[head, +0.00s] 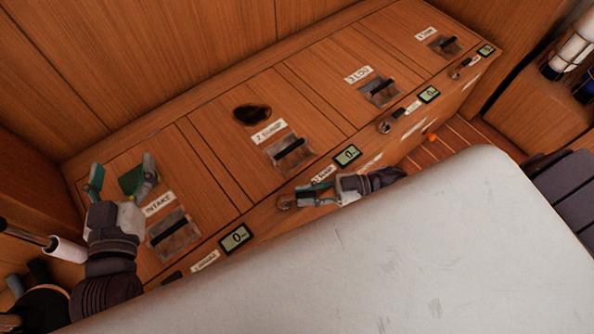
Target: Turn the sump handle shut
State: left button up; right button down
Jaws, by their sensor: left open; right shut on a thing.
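The sump handle (285,205) is on the front edge of the wooden bench, under the label reading 2 SUMP; its round base shows and its lever is mostly covered by my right gripper. My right gripper (313,194) is shut on it, fingers pointing left along the front face. The exact angle of the lever cannot be told.
The bench (215,165) has similar panels with black-handled plates. The LOO handle (384,127) and the TANK handle (456,75) lie further right along the front edge. A small display (347,155) stands beside the sump handle. A dark oval hole (252,115) is in the SUMP panel.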

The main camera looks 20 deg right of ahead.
jog(key=shift+w, duration=0.2)
dwell(0.3)
jog(key=c, duration=1)
grip_release()
jog(key=shift+s, duration=0.1)
jog(key=shift+c, duration=0.2)
jog(key=shift+d, duration=0.1)
jog(key=v, duration=1.2)
